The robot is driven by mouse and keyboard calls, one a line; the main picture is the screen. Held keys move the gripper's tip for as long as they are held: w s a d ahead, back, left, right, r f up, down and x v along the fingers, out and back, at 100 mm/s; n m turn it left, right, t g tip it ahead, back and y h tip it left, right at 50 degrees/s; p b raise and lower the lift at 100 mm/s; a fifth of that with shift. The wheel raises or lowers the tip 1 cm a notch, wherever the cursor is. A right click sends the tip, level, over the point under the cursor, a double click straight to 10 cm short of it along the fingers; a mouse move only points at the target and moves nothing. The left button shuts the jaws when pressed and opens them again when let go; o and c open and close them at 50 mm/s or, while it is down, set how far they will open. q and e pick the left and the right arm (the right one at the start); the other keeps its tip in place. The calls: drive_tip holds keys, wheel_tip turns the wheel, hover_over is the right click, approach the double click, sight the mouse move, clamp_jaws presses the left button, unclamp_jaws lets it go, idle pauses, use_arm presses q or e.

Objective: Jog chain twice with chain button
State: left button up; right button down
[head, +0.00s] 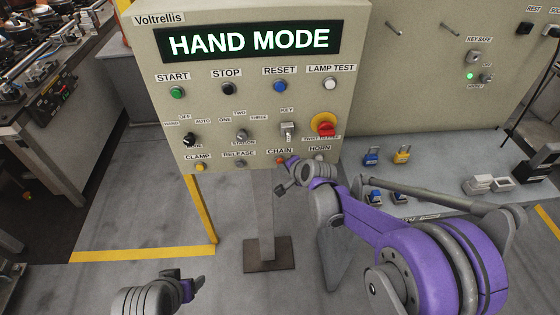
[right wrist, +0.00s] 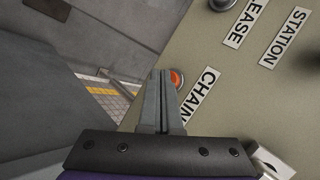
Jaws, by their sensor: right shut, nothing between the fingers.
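The control panel (head: 205,110) stands in front of me, and its display (head: 250,40) reads HAND MODE. The orange chain button (head: 281,160) sits on the panel's lower edge above the CHAIN label in the wrist view's turned picture, where the button (right wrist: 177,78) is partly hidden by my fingers. My right gripper (head: 291,163) is shut and empty, its tips right at the chain button; in the right wrist view the fingertips (right wrist: 160,74) overlap the button's edge. I cannot tell whether they touch it. My left gripper (head: 193,284) hangs low at the bottom, away from the panel; its finger opening is unclear.
The release button (head: 240,164) and horn button (head: 319,157) flank the chain button. A red emergency stop (head: 326,129) and key switch (head: 288,130) sit just above. Blue and yellow padlocks (head: 402,154) lie on the grey shelf at right. Floor below the panel is clear around its post.

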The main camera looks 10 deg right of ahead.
drive_tip(key=shift+w, duration=0.35)
drive_tip(key=shift+s, duration=0.1)
idle(0.3)
drive_tip(key=shift+s, duration=0.95)
drive_tip(key=s+b, duration=0.1)
drive_tip(key=s, duration=0.5)
drive_tip(key=shift+a, duration=0.1)
idle(0.6)
